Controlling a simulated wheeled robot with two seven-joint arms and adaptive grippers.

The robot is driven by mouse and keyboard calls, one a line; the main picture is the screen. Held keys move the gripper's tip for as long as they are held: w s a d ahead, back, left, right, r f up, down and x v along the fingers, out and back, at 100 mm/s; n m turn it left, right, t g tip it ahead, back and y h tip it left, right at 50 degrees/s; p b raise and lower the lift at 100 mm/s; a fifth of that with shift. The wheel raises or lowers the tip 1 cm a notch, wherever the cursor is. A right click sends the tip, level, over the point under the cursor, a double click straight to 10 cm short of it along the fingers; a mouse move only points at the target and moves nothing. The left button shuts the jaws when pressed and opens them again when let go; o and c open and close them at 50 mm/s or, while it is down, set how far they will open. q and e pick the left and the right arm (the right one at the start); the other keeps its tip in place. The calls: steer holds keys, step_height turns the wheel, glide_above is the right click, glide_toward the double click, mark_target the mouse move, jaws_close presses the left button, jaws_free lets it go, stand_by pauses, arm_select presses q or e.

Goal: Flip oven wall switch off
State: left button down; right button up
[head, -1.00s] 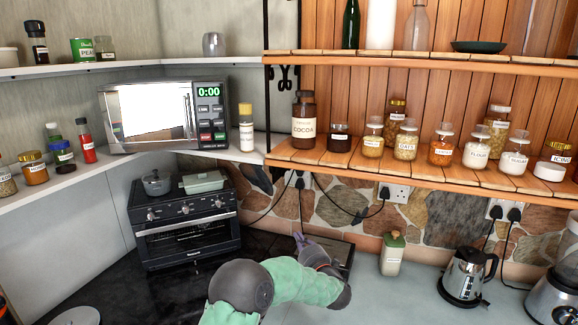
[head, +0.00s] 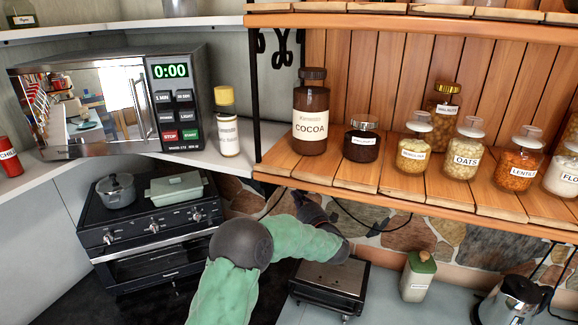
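The small black oven (head: 150,255) stands on the dark counter at the left, with knobs along its front. Its wall switch is not visible; the wall behind my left gripper and below the wooden shelf is mostly covered. My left gripper (head: 303,194) is raised toward that wall, just under the shelf's front edge. Its dark wrist shows, but its fingertips are small and partly hidden, so I cannot tell if they are open or touch anything. My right gripper is not in view.
The wooden shelf (head: 350,180) with a cocoa jar (head: 311,112) and other jars overhangs the gripper closely. A microwave (head: 115,104) sits on the white shelf at left. A black appliance (head: 330,278) and a green-lidded jar (head: 418,277) stand below. Dark cables hang on the stone wall.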

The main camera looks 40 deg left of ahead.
arm_select(q)
steer(key=w+d+p+x, duration=0.1)
steer(key=w+p+x, duration=0.1)
steer(key=x, duration=1)
steer(key=shift+w+a+r, duration=0.2)
steer(key=shift+w, duration=0.2)
stand_by(0.3)
steer(key=shift+w+r+b, duration=0.2)
steer(key=shift+w+b, duration=0.15)
steer(key=shift+b, duration=0.25)
steer(key=shift+a, duration=0.1)
